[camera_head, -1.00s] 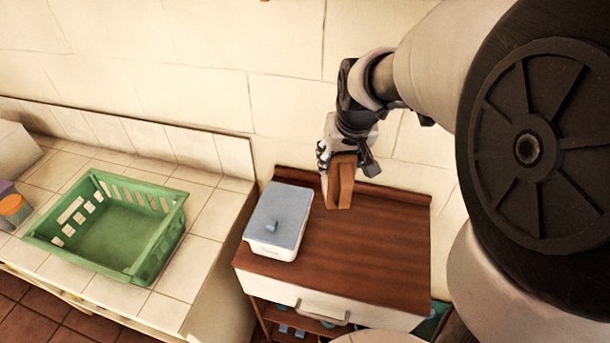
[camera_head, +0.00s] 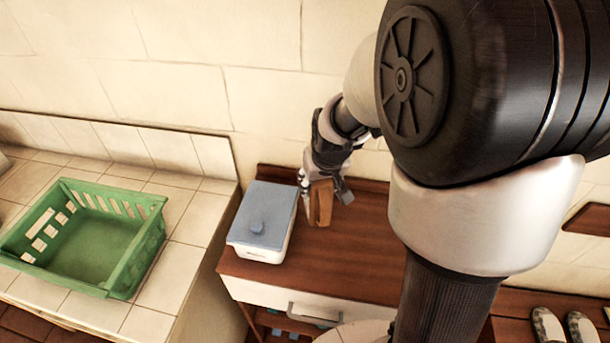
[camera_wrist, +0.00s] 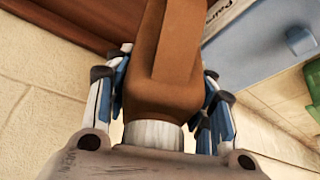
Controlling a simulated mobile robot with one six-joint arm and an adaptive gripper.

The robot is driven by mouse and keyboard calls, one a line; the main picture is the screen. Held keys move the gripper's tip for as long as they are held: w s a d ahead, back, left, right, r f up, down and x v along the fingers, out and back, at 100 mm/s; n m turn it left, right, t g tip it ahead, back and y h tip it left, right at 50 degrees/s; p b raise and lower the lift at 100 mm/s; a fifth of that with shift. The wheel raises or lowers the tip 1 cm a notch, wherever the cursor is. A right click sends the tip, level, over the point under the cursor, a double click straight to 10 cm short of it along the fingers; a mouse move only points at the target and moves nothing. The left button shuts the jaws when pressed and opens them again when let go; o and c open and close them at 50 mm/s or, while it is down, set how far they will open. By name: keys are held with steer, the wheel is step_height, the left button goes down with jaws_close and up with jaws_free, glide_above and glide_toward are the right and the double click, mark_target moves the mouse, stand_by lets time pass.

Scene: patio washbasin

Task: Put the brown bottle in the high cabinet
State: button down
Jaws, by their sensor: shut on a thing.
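The brown bottle (camera_head: 321,203) is in my gripper (camera_head: 320,187), above the dark wooden cabinet top (camera_head: 340,262) in the head view. In the wrist view the bottle (camera_wrist: 165,75) fills the middle, with its pale cap end towards the palm. My gripper's fingers (camera_wrist: 163,90) are closed on both sides of it. Whether the bottle's far end touches the wood cannot be told. No cabinet that is clearly the high one shows in these views.
A white box with a blue-grey lid (camera_head: 265,218) stands on the left of the wooden top. A green basket (camera_head: 150,246) sits on the tiled counter (camera_head: 190,215) further left. A tiled wall (camera_head: 250,50) rises behind. A pair of shoes (camera_head: 548,326) lies at lower right.

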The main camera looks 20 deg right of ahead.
steer(key=shift+w+f+b, duration=0.15)
steer(key=shift+f+b, duration=0.5)
steer(key=shift+f, duration=1.8)
steer(key=shift+f, duration=0.2)
steer(key=c, duration=0.7)
jaws_free()
steer(key=shift+r, duration=0.15)
